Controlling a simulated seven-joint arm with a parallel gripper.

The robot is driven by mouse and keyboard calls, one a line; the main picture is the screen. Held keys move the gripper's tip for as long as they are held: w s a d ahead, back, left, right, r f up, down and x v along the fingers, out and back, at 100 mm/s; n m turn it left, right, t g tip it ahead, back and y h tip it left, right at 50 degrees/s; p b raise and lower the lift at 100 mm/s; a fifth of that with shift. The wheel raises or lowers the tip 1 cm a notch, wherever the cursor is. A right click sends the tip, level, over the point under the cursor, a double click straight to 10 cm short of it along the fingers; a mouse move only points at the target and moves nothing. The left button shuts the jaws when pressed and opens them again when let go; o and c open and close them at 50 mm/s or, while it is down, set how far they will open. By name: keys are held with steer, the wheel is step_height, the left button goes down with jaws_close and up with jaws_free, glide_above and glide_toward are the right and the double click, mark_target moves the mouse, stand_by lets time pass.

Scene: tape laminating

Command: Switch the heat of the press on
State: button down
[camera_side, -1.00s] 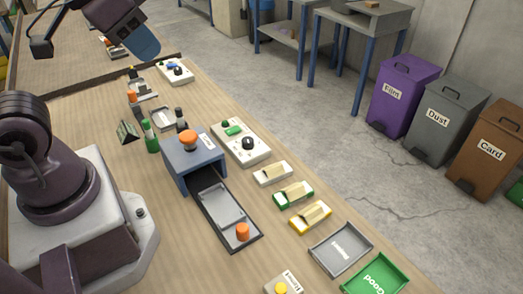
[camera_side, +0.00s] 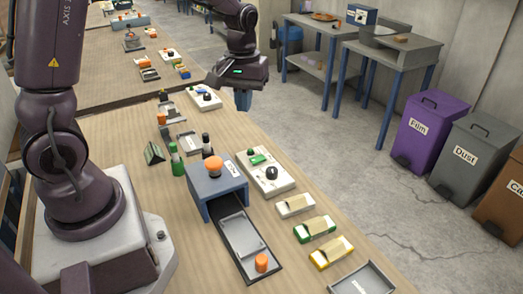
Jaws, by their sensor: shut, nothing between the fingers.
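The press (camera_side: 222,188) is a blue-grey housing with an orange knob (camera_side: 213,166) on top. Its grey tray (camera_side: 240,236) is slid out toward the front and has an orange knob (camera_side: 261,262) at its end. A white control box (camera_side: 266,176) stands right beside the press, with a green switch (camera_side: 257,158) and a black dial (camera_side: 272,172). A second white box (camera_side: 205,98) with a black dial stands farther back. My gripper (camera_side: 243,104) is shut and empty, its blue fingers pointing down, and shows in the picture above the control box, apart from it.
Dark bottles (camera_side: 207,145) stand close behind the press. Several small blocks (camera_side: 295,205) lie along the right edge of the bench, near a grey tray (camera_side: 361,281). Labelled bins (camera_side: 428,133) stand on the floor at the right.

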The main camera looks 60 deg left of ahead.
mark_target(262, 157)
steer(key=w+a+f+n, duration=0.4)
steer(key=w+n, duration=0.2)
steer(key=n, duration=0.3)
steer(key=shift+w+a+f, duration=0.2)
steer(key=shift+w+f, duration=0.15)
steer(key=shift+f, duration=0.05)
step_height(262, 157, down, 14)
steer(key=shift+f, duration=0.1)
